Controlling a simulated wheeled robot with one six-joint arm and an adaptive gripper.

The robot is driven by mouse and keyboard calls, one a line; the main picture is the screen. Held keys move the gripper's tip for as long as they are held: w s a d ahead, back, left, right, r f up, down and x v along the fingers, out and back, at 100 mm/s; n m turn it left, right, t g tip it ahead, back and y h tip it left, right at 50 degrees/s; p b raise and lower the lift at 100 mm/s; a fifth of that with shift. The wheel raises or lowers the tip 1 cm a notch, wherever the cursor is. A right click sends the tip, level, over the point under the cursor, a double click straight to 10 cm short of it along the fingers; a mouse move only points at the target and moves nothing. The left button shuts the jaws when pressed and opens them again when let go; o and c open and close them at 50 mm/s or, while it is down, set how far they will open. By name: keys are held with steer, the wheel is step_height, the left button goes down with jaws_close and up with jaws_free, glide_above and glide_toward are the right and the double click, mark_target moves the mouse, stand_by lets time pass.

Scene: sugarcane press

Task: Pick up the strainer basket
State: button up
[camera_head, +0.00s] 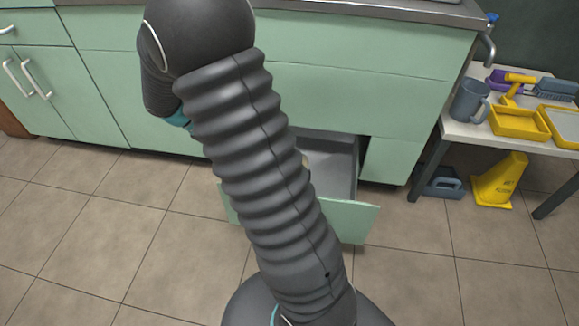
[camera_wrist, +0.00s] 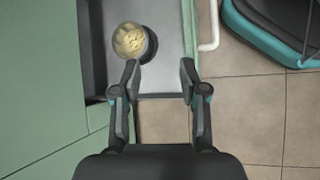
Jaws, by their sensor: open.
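A round, pale yellow thing with a dark side, which looks like the strainer basket (camera_wrist: 129,40), sits in an open grey drawer (camera_wrist: 168,22) in the wrist view. My gripper (camera_wrist: 160,68) is open and empty above the drawer. Its left fingertip is close to the basket's lower edge in the picture; I cannot tell whether they touch. In the head view the open drawer (camera_head: 343,170) shows low in the green cabinet, partly behind my arm. My gripper and most of the drawer's inside are hidden there.
The green cabinet (camera_head: 350,90) stands right behind the drawer. A white table (camera_head: 462,128) at the right holds a grey mug (camera_head: 468,101) and yellow trays (camera_head: 518,124). The tiled floor in front is clear.

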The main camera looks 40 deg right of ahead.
steer(key=w+d+f+n+g+h, duration=0.1)
steer(key=w+d+f+n+h, duration=0.15)
steer(key=f, duration=0.65)
steer(key=w+d+f+n+g+h, duration=0.1)
steer(key=w+d+f+n+h, duration=0.15)
steer(key=f, duration=0.55)
steer(key=shift+g, duration=0.3)
steer(key=x, duration=1.4)
steer(key=shift+a+f, duration=0.1)
steer(key=shift+f, duration=0.15)
steer(key=shift+c, duration=0.2)
jaws_close()
steer(key=shift+w, duration=0.1)
